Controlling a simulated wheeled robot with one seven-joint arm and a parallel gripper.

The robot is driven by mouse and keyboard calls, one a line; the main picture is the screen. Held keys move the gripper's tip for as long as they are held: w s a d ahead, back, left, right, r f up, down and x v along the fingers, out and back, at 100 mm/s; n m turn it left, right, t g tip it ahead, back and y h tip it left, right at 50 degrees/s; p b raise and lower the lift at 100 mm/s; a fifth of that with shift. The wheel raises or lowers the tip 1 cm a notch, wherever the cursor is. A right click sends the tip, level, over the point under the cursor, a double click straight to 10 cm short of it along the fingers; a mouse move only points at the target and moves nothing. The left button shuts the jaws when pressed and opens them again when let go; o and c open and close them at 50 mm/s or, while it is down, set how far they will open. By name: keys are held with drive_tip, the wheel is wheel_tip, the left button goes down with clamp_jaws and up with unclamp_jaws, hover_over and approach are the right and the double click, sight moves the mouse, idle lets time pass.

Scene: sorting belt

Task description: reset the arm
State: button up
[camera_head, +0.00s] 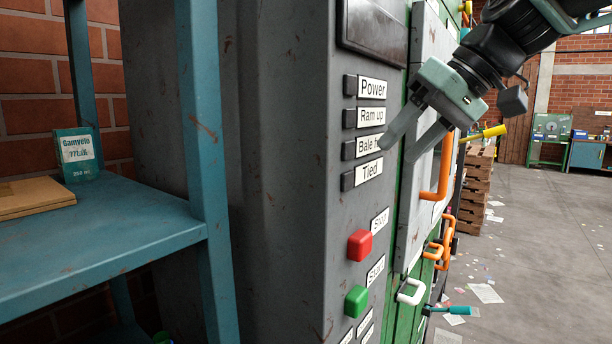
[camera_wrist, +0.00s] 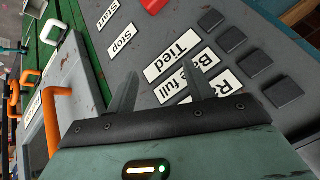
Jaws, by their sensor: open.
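My gripper (camera_head: 397,148) is open and empty, in front of the grey control panel (camera_head: 290,180). Its fingers point down and left toward the labels "Bale full" and "Tied". In the wrist view the two fingers of my gripper (camera_wrist: 160,92) stand apart, with the "Tied" label (camera_wrist: 173,64) showing between them. I cannot tell whether a fingertip touches the panel. My arm comes in from the top right in the head view.
Red (camera_head: 359,245) and green (camera_head: 356,301) buttons sit low on the panel. Orange handles (camera_head: 441,170) and a white handle (camera_head: 411,291) stick out at its right. A blue shelf (camera_head: 90,235) stands close at left. Stacked pallets (camera_head: 476,190) stand behind; the floor at right is mostly open.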

drive_tip(key=s+a+f+g+h, duration=0.35)
drive_tip(key=s+f, duration=0.65)
drive_tip(key=f, duration=0.5)
drive_tip(key=s+d+f+n+h, duration=0.2)
drive_tip(key=s+d+f+h, duration=0.1)
drive_tip(key=s+f, duration=1)
drive_tip(key=shift+s+f, duration=0.25)
drive_tip(key=shift+s, duration=0.35)
